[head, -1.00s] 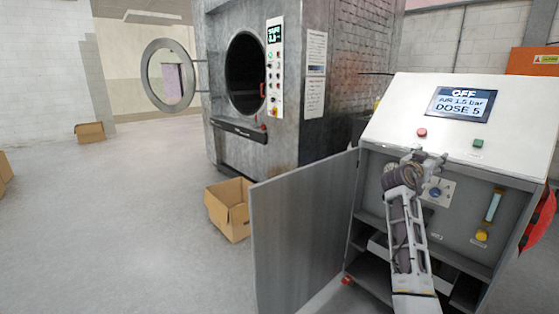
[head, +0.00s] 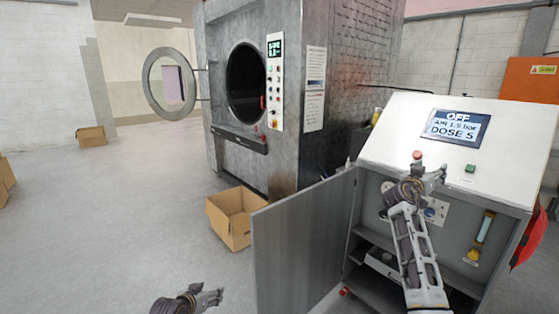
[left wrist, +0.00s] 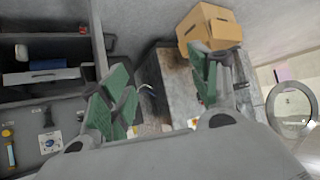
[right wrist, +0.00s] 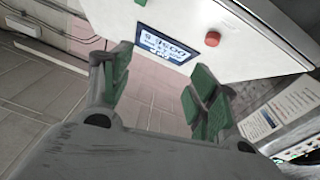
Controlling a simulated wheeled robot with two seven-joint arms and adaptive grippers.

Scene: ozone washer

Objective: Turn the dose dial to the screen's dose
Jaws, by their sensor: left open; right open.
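The cabinet's screen (head: 459,126) reads OFF, AIR 1.5 bar and DOSE 5; it shows tilted in the right wrist view (right wrist: 165,42). Inside the open cabinet, a white plate with a blue knob (head: 431,213), apparently the dose dial, is partly hidden by my right arm. The knob also shows in the left wrist view (left wrist: 51,142); its setting is too small to read. My right gripper (head: 432,167) is open and empty, above the knob, in front of the sloped panel's lower edge. My left gripper (head: 208,297) is open and empty, low and left of the cabinet door.
The grey cabinet door (head: 305,245) stands open between my grippers. A red button (head: 417,154) and green button (head: 470,169) sit on the sloped panel. A yellow knob (head: 473,256) is below a flow tube. A cardboard box (head: 232,230) lies left of the door.

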